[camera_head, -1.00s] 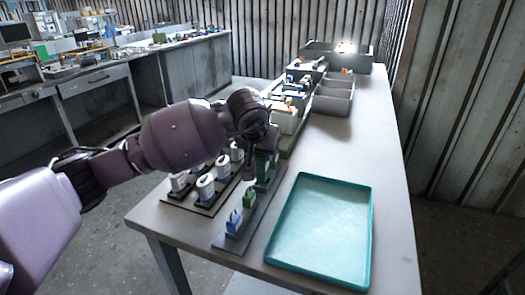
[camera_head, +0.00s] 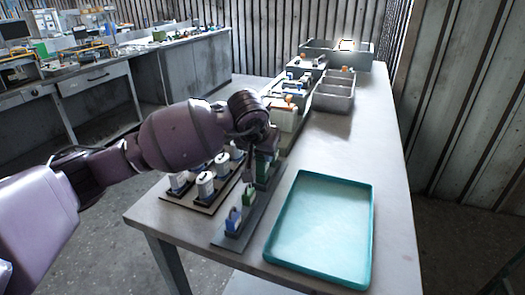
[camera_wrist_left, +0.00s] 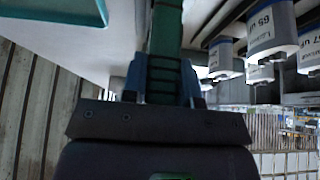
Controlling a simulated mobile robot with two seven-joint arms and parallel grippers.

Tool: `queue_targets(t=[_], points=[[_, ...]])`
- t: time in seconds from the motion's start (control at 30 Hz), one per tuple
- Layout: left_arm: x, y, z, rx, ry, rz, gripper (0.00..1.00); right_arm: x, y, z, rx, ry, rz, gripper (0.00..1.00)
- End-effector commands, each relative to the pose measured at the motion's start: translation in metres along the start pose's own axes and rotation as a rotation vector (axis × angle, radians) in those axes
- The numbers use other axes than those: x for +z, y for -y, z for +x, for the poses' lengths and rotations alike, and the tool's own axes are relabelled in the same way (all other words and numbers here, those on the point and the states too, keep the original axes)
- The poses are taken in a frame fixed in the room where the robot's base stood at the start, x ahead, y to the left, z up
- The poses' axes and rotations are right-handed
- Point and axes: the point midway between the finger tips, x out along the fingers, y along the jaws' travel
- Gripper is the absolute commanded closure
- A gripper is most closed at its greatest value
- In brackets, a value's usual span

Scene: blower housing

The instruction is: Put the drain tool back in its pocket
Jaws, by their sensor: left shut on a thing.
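My left gripper (camera_head: 258,158) is shut on a dark green tool (camera_head: 263,167), which I take to be the drain tool. The tool stands at the far part of a narrow grey rack strip (camera_head: 226,240). Whether its lower end is seated in a pocket is hidden. In the left wrist view, the green tool (camera_wrist_left: 165,48) runs up between the blue fingers of the gripper (camera_wrist_left: 163,80). A green piece (camera_head: 249,195) and a blue piece (camera_head: 234,219) stand upright in the nearer part of the strip. My right gripper is not in view.
An empty teal tray (camera_head: 369,235) lies right of the strip. White labelled cylinders (camera_head: 205,185) stand on a board to the left; they also hang close in the left wrist view (camera_wrist_left: 270,30). Grey bins (camera_head: 333,104) stand farther back. The right side of the table is clear.

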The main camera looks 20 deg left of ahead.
Motion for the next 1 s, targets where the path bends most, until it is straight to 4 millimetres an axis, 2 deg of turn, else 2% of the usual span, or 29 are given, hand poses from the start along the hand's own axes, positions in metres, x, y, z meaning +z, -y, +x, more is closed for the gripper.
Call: queue_targets(t=[0.93, 0.97, 1.0], points=[[0.007, 0.000, 0.013, 0.000, -0.001, -0.001, 0.94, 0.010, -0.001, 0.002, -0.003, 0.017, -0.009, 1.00], [0.007, 0.000, 0.013, 0.000, -0.001, -0.001, 0.68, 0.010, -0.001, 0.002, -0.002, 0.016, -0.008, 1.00], [0.007, 0.000, 0.013, 0.000, -0.001, -0.001, 0.62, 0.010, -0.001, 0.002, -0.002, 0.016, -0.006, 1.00]])
